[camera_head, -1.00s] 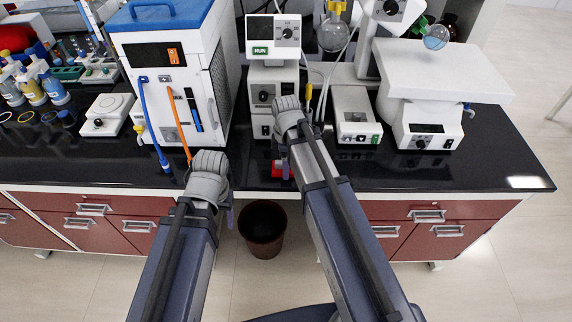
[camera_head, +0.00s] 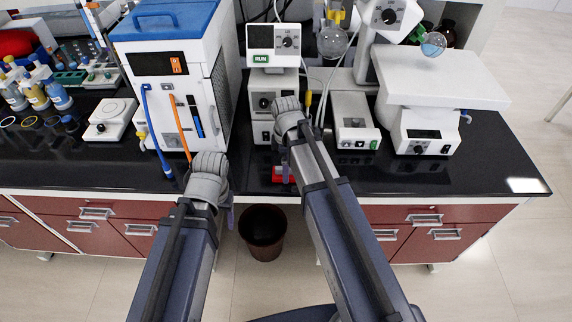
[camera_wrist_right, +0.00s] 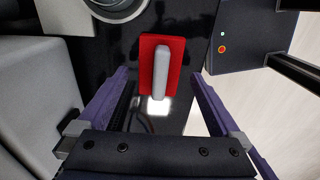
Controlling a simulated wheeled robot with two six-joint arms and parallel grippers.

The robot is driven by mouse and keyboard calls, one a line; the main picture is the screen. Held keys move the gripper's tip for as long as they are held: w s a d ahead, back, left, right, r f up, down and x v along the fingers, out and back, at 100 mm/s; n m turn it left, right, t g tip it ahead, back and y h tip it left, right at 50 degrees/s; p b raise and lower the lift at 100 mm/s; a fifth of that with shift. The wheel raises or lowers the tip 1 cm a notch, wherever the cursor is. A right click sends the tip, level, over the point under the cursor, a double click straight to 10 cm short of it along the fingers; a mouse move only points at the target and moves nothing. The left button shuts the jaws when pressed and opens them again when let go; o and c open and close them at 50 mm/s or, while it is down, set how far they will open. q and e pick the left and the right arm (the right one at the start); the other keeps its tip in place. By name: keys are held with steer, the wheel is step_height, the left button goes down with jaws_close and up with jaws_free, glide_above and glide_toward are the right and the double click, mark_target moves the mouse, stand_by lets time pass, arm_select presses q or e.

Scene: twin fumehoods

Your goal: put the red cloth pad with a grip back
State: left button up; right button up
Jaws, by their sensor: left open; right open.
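The red cloth pad (camera_head: 284,176) lies near the front edge of the black counter, partly hidden by my right arm in the head view. In the right wrist view the red pad (camera_wrist_right: 147,58) lies flat with its pale grey grip (camera_wrist_right: 162,72) on top. My right gripper (camera_wrist_right: 160,80) is open, with a purple finger on each side of the pad and nothing between them in its hold. In the head view it is mostly hidden behind its wrist. My left gripper (camera_head: 229,214) is open and empty at the counter's front edge; its fingers barely show.
A blue-topped white machine (camera_head: 170,80) with hoses stands behind my left wrist. A pump unit with a RUN display (camera_head: 273,44) stands behind the pad. A white balance-like device (camera_head: 428,130) is at the right. A dark bin (camera_head: 263,232) stands on the floor below. The counter's right front is clear.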

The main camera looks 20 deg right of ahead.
step_height(320, 180, up, 10)
steer(key=p, duration=0.9)
steer(key=s+a+m+h, duration=0.1)
steer(key=s+a+m, duration=0.9)
steer(key=s, duration=0.4)
steer(key=shift+s+a+m, duration=0.15)
steer(key=shift+a+m, duration=0.1)
steer(key=shift+m, duration=0.25)
steer(key=shift+f, duration=0.1)
step_height(320, 180, down, 6)
steer(key=b, duration=0.6)
